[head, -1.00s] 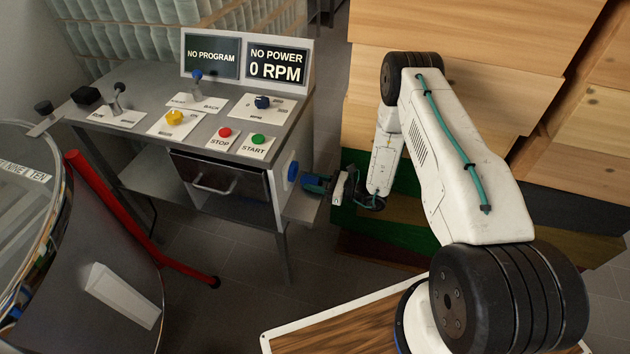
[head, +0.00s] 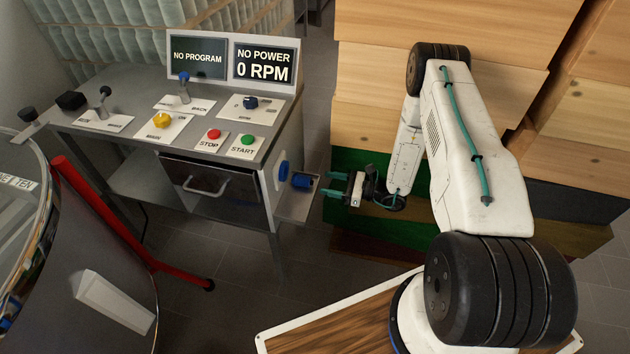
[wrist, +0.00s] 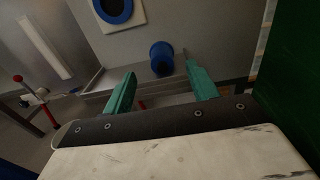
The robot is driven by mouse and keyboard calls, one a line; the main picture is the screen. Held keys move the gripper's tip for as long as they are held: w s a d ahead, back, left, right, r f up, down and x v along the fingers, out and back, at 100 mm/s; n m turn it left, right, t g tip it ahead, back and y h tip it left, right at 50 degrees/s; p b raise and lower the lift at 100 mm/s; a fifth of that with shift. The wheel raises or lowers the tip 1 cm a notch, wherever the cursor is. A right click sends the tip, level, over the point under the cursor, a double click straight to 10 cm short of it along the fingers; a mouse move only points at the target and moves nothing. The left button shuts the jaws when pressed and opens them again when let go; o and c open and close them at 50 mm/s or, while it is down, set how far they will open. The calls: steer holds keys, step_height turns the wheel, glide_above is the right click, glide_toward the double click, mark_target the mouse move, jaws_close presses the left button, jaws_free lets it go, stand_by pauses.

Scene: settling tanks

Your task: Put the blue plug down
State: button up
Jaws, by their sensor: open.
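The blue plug (head: 303,181) is on the small side shelf (head: 296,207) at the right end of the control desk. My gripper (head: 326,184) is open and empty just right of the plug, its teal fingers pointing at it. In the wrist view the blue plug (wrist: 161,60) is upright on the shelf, ahead of and between the fingertips (wrist: 160,72), with a visible gap. The blue-ringed socket (wrist: 113,8) is on the desk's side panel above and left of the plug.
The control desk (head: 130,145) carries levers, knobs, stop and start buttons and a display reading "NO POWER". Stacked wooden crates (head: 430,20) stand behind and right of my arm. A red rail (head: 105,205) and a round drum are at the left.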

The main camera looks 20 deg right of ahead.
steer(key=v, duration=0.3)
steer(key=shift+s+d, duration=0.15)
steer(key=shift+d, duration=0.05)
stand_by(1.3)
steer(key=s+a+r+n+g+y, duration=0.2)
steer(key=s+a+n+g, duration=0.1)
steer(key=s+g, duration=0.25)
steer(key=s+a+r+n+g+h, duration=0.1)
steer(key=s+r+n+h, duration=0.4)
steer(key=r, duration=1)
steer(key=s+a+r+n+g+h, duration=0.1)
steer(key=s+r+n+h, duration=0.5)
steer(key=s+r+n, duration=0.3)
steer(key=s+a+r+n+g+h, duration=0.1)
steer(key=s+r+n+h, duration=0.4)
steer(key=r, duration=1.5)
steer(key=s+n, duration=0.3)
steer(key=s, duration=0.3)
steer(key=shift+s+a+r+g+h, duration=0.25)
steer(key=shift+s+r+g+h, duration=0.05)
steer(key=shift+g, duration=0.05)
